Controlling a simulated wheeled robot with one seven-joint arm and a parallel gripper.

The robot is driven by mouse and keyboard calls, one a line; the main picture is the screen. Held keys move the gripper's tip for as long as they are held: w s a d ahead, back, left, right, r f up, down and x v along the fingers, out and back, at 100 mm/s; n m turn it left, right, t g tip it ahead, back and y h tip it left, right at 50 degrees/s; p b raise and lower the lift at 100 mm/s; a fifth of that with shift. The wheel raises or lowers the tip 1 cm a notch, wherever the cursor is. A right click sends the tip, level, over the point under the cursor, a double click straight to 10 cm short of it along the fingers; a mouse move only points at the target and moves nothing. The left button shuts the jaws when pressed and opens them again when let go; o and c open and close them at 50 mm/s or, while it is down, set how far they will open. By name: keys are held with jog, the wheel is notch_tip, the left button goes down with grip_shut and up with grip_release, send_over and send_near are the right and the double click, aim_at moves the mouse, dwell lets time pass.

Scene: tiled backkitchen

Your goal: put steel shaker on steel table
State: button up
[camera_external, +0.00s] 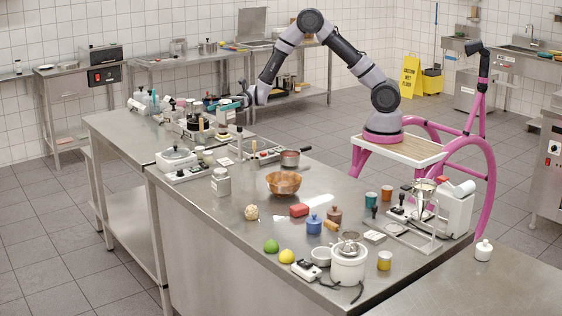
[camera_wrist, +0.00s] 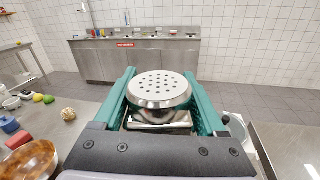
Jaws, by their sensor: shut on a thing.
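The steel shaker (camera_wrist: 158,88), with a round perforated lid, sits between the two green fingers of my gripper (camera_wrist: 160,76) in the wrist view. The gripper is shut on it. In the external view my gripper (camera_external: 224,104) is low at the far part of the steel table (camera_external: 205,222), among crowded items. The shaker cannot be made out clearly there, and whether its base touches anything is hidden.
Kitchen items crowd the table's far part around my gripper. A wooden bowl (camera_external: 284,184), a lidded jar (camera_external: 221,182) and a white scale (camera_external: 185,171) stand nearer. Bare steel shows along the near left edge. Another steel surface (camera_external: 500,289) lies at lower right.

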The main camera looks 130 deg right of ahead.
jog(key=s+d+m+h, duration=0.3)
jog(key=s+d+h, duration=0.1)
jog(key=d, duration=0.7)
jog(key=s+d+m+h, duration=0.2)
jog(key=s+d+h, duration=0.15)
jog(key=d, duration=0.85)
jog(key=s+d+r+m+g+h, duration=0.2)
jog(key=s+d+m+g+h, duration=0.55)
jog(key=s+d, duration=1.25)
jog(key=shift+w+d+f+n+t+h, duration=0.25)
jog(key=shift+d+f+t, duration=0.15)
jog(key=shift+f, duration=3.15)
jog(key=shift+w+d+f+n+t+h, duration=0.1)
jog(key=shift+w+d+f+t+h, duration=0.3)
jog(key=shift+f, duration=3.1)
jog(key=shift+w+d+f+n+t+h, duration=0.2)
jog(key=shift+f+t, duration=0.35)
jog(key=shift+f, duration=3)
jog(key=shift+s+f, duration=0.1)
jog(key=o, duration=1.5)
jog(key=v, duration=1.2)
